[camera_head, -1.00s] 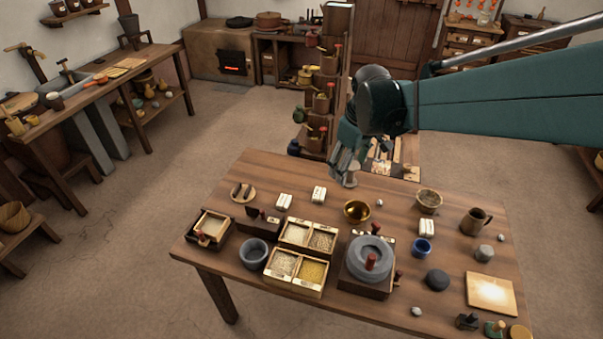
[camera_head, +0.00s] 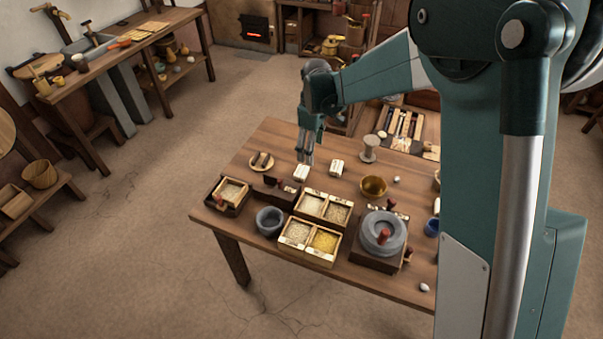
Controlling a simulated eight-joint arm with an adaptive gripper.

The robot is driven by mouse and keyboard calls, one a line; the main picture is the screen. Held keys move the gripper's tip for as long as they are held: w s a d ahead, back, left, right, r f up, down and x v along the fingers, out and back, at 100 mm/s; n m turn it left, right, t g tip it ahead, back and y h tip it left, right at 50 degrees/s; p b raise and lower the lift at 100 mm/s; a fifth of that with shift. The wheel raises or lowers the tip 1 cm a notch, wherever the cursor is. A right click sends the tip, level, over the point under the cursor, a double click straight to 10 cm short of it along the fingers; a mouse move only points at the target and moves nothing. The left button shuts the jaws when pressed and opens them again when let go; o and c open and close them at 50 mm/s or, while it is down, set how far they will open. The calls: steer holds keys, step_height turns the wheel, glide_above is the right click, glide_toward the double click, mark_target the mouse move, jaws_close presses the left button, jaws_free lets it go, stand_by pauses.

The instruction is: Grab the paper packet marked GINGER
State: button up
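Two small white paper packets stand near the far edge of the wooden table: a left packet (camera_head: 301,172) and a right packet (camera_head: 337,167). Both have dark print, too small to read, so I cannot tell which is marked GINGER. My gripper (camera_head: 305,161) points down just above and behind the left packet, its fingertips close to the packet's top. I cannot tell whether they touch it or how far apart the fingers are. A third white packet, visible earlier farther right, is hidden behind my arm.
A wooden spool-like stand (camera_head: 369,148) and a brass bowl (camera_head: 374,186) are right of the packets. A round wooden dish (camera_head: 261,161) is to the left. Grain boxes (camera_head: 308,241), a stone mortar (camera_head: 269,221) and a quern (camera_head: 381,232) fill the front. My arm covers the table's right side.

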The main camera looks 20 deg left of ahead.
steer(key=n, duration=0.1)
glide_above(298, 170)
step_height(298, 170, down, 5)
steer(key=shift+d, duration=0.1)
steer(key=shift+s, duration=0.1)
steer(key=shift+f, duration=1.25)
steer(key=shift+f, duration=0.1)
steer(key=shift+f+b, duration=0.8)
steer(key=shift+f, duration=1.75)
steer(key=c, duration=0.9)
